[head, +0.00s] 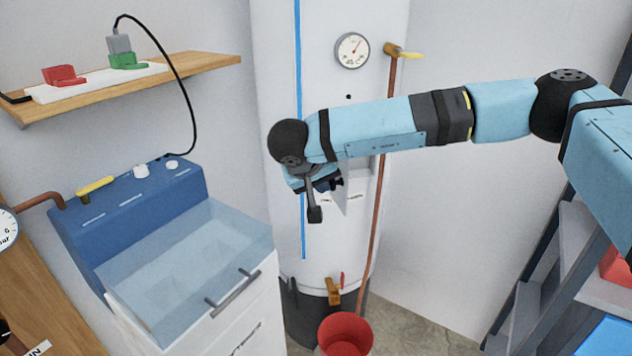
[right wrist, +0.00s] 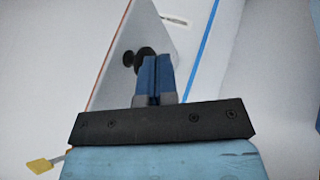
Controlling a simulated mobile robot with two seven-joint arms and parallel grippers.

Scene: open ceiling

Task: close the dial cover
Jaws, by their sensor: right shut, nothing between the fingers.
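The dial cover (head: 354,192) is a light grey flap on the front of the white tank (head: 275,60). It stands out from the tank, partly hidden behind my right gripper (head: 332,183). In the right wrist view the cover (right wrist: 122,45) is a tilted grey panel with a black knob (right wrist: 130,58). My right gripper (right wrist: 156,80) is shut and empty, its blue fingertips close beside the knob. I cannot tell whether they touch it. The dial behind the cover is hidden. My left gripper is not in view.
A round gauge (head: 352,51) and a yellow-handled valve (head: 408,55) are higher up. A copper pipe (head: 374,230) runs down beside the cover. A red bucket (head: 345,333) stands below.

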